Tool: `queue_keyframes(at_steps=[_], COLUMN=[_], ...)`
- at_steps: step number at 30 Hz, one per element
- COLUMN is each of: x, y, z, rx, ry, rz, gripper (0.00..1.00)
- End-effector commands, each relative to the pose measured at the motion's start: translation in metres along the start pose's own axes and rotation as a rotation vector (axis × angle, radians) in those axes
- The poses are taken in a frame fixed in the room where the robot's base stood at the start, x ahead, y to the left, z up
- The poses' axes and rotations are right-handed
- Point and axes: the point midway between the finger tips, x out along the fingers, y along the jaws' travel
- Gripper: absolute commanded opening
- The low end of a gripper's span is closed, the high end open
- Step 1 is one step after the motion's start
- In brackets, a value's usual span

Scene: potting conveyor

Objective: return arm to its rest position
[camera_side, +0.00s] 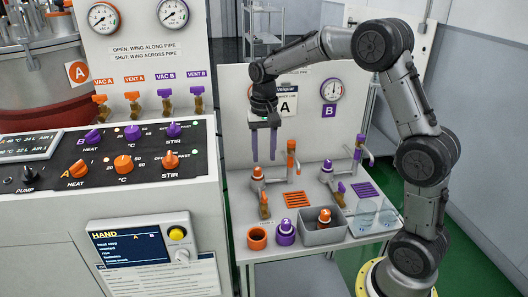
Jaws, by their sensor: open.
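My gripper (264,144) hangs fingers-down above the back left of the small grey bench. Its two purple-blue fingers are apart and nothing shows between them. It is clear of the bench top and to the left of the tall orange-topped tap (291,160). My arm arches from its base at the lower right up and over to the left. The rest position is not marked in this view.
On the bench (240,205) stand an orange cup (257,238), a purple piece (285,233), a grey bin (310,237) holding an orange piece (324,217), purple-handled taps (358,150) and glassware (376,216). A control console (100,215) stands left. A panel with gauges (331,90) stands behind.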

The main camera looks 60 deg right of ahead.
Motion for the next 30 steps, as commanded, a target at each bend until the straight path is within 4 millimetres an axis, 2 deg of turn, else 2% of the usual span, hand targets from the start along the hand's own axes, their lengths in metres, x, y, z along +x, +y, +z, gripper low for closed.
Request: queue_keyframes(at_steps=[10,14,17,21,26,30], x=[-0.003,-0.032,-0.066,-0.106,-0.128,-0.128], y=[-0.002,-0.009,-0.007,0.006,0.032,0.060], z=[0.001,0.008,0.031,0.080,0.137,0.185], rx=[-0.006,-0.028,-0.056,-0.131,-0.256,-0.389], ry=[0.004,0.060,0.116,0.200,0.289,0.367], rz=[-0.003,-0.038,-0.076,-0.134,-0.187,-0.223], gripper=[0.44,0.44,0.44,0.44,0.44,0.44])
